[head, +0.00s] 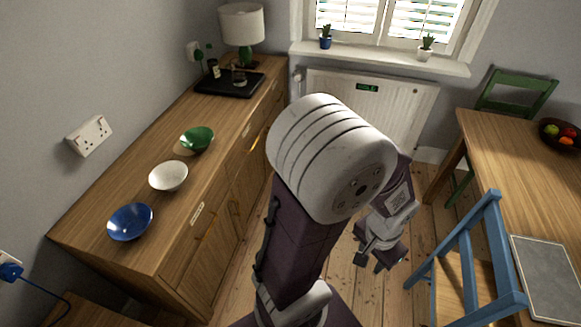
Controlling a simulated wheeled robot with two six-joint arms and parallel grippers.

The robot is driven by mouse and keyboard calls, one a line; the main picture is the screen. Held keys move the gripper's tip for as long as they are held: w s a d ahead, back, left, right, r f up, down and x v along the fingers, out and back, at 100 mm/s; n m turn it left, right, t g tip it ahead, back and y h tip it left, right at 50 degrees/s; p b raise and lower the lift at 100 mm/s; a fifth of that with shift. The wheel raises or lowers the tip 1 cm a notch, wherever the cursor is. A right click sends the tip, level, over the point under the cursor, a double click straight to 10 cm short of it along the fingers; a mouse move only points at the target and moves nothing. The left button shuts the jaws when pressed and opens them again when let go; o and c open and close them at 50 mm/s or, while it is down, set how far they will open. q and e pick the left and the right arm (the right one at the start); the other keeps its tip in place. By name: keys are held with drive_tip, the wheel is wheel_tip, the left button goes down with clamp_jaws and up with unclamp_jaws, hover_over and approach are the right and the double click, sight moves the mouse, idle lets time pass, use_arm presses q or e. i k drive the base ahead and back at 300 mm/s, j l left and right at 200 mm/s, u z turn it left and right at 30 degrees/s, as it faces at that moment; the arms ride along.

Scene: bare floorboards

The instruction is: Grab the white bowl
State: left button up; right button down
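The white bowl (168,176) sits upright and empty on the wooden sideboard (232,110) at the left. It stands between a blue bowl (130,222) nearer to me and a green bowl (197,139) farther back. My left gripper (377,262) hangs over the floor right of the sideboard, well away from the white bowl. Its fingers look apart, with nothing seen between them. My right gripper is not in view.
A black tray (216,87) with small items and a lamp (242,24) stand at the sideboard's far end. A blue chair (462,262) and a wooden table (502,165) are at the right. Floorboards (424,215) show between. A radiator (405,105) is behind.

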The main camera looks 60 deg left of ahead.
sight(169, 176)
drive_tip(key=u, duration=3.15)
drive_tip(key=i+l+u, duration=0.65)
drive_tip(key=u, duration=0.15)
drive_tip(key=i+l+u, duration=0.2)
drive_tip(key=l+u, duration=0.2)
